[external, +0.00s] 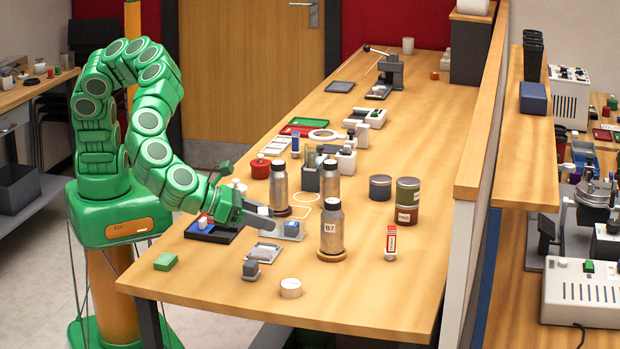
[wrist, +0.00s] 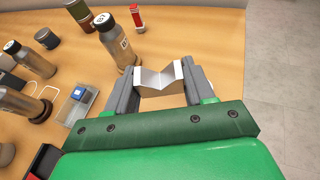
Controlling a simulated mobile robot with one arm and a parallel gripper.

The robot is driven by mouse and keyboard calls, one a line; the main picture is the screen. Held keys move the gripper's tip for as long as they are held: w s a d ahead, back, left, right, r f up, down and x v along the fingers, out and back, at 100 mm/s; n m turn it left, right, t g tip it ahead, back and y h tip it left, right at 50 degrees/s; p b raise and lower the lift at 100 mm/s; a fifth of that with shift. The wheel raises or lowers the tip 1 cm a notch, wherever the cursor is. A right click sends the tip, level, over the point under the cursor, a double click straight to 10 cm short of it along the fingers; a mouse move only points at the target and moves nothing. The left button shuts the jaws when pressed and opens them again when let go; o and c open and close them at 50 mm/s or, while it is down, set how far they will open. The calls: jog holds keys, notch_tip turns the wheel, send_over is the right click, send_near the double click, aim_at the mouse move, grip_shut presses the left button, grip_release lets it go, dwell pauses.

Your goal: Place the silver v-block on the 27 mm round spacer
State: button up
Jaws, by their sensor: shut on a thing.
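The silver v-block (wrist: 160,80) sits between the two fingers of my gripper (wrist: 158,92) in the wrist view, its V notch facing up in the picture. My gripper (external: 257,214) is shut on it, over the near left part of the table, and the fingers mostly hide the block in the external view. A pale round disc (external: 290,289) with a small dark mark on its side lies near the table's front edge; it looks like the round spacer, but its mark is unreadable. Its top looks bare.
Bottle B7 (external: 332,228) stands on a wooden disc right of my gripper, with more bottles (external: 279,186) behind. The front right tabletop is clear.

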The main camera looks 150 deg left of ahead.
jog(key=w+a+f, duration=0.1)
jog(key=w+f, duration=0.1)
jog(key=w, duration=0.2)
send_over(289, 283)
jog(key=shift+s+f, duration=0.2)
jog(key=shift+f, duration=1)
jog(key=shift+s+f, duration=0.15)
jog(key=shift+f, duration=1.05)
jog(key=shift+w+f, duration=0.2)
jog(key=shift+f, duration=0.05)
jog(key=shift+w+f, duration=0.1)
jog(key=shift+f, duration=1.5)
jog(key=o, duration=1)
jog(key=shift+f, duration=0.15)
